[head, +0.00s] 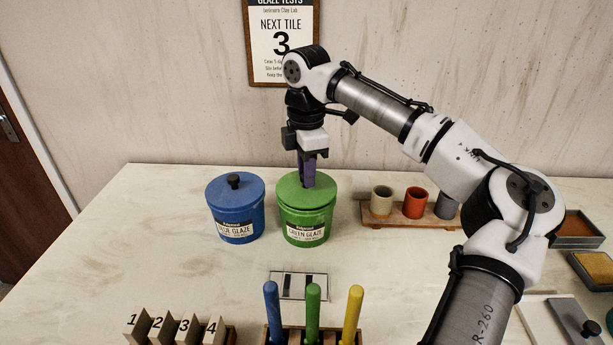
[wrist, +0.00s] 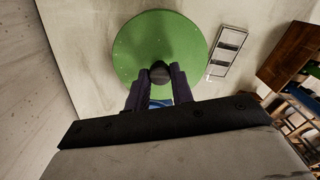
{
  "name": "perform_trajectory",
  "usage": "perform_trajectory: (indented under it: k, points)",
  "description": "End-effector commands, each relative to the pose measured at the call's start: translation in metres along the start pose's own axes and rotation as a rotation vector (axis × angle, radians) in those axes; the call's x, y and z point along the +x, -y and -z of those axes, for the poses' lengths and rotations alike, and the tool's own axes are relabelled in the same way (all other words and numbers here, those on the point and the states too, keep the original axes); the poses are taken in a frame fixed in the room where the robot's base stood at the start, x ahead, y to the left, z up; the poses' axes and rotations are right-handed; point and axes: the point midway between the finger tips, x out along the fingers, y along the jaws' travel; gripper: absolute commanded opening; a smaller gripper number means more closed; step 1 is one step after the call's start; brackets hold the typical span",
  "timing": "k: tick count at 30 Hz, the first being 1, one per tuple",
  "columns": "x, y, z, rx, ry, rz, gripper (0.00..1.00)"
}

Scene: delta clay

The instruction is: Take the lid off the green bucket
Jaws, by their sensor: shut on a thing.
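The green bucket (head: 306,228) stands on the counter with a white "GREEN GLAZE" label on its front. Its round green lid (head: 290,190) sits at its top; I cannot tell whether it rests on the rim or is slightly raised. My gripper (head: 307,184) points down over the lid's middle and is shut on its knob, which the fingers hide in the head view. In the wrist view, the lid (wrist: 150,45) fills the upper middle, and its dark knob (wrist: 160,72) lies between the tips of my gripper (wrist: 158,78).
A lidded blue bucket (head: 236,218) stands close on the left. A wooden rack with several small cups (head: 415,203) stands on the right. In front are a small framed plate (head: 298,286), colored-handled tools (head: 313,310) and numbered tiles (head: 172,328). The counter (head: 130,235) is clear left of the blue bucket.

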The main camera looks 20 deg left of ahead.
Motion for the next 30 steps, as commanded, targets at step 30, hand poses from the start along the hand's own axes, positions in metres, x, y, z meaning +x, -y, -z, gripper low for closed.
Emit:
perform_trajectory:
  k: [30]
  points:
    - [-0.245,0.000,0.000,0.000,0.000,0.001,0.01]
